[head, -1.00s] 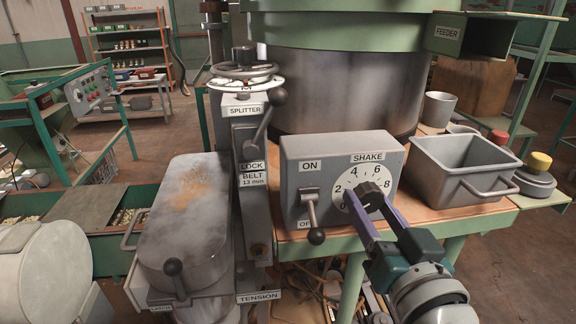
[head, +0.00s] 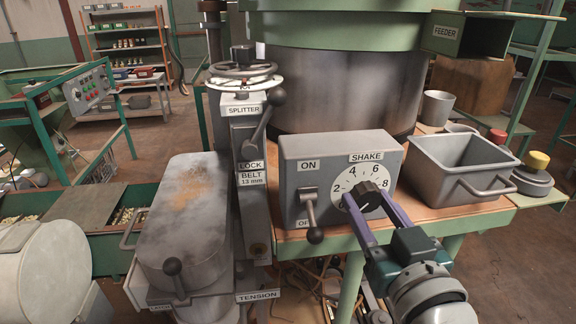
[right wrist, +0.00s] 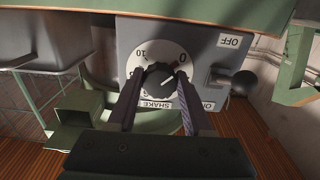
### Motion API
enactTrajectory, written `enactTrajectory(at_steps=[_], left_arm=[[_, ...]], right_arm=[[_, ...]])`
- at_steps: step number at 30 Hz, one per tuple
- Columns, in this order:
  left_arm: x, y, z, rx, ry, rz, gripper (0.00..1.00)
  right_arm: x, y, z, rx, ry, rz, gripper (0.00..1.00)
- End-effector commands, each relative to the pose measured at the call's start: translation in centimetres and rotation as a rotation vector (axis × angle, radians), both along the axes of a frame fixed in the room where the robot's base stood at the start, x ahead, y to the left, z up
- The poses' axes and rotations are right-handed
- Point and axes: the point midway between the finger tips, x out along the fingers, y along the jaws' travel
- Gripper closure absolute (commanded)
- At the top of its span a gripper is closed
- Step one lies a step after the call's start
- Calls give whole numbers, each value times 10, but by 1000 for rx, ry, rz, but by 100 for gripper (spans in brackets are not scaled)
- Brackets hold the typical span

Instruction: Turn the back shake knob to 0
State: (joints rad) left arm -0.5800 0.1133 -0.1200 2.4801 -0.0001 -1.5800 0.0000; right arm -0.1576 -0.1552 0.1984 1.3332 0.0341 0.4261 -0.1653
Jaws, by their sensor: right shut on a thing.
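The shake knob (head: 368,193) is black and sits on a white numbered dial on a grey box (head: 325,160) with a SHAKE label. My right gripper (head: 366,200) has its two purple fingers on either side of the knob and is shut on it. In the right wrist view the dial is upside down, and the knob (right wrist: 158,78) sits between the fingertips. The exact reading is hard to tell. My left gripper is not in view.
A lever (head: 311,210) with a dark ball sticks out of the box, left of the dial, between ON and OFF labels. A grey open bin (head: 462,170) stands close on the right. The splitter column (head: 247,150) and a large drum (head: 340,90) stand left and behind.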

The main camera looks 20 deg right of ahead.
Motion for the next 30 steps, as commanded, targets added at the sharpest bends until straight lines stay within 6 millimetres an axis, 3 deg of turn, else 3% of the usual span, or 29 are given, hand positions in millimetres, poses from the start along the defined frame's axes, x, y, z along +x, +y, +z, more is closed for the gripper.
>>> enactTrajectory(at_steps=[1, 2, 9, 20, 30], left_arm=[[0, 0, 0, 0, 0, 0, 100], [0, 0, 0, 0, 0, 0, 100], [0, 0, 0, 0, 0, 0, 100], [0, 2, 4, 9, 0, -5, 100], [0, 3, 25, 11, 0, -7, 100]], right_arm=[[0, 0, 1, -4, -1, 1, 100], [0, 0, 1, -4, -1, 1, 48], [0, 0, 0, -2, 0, 1, 21], [-7, 2, 1, 0, 3, 1, 19], [-71, 17, 1, 1, 5, 1, 19]])
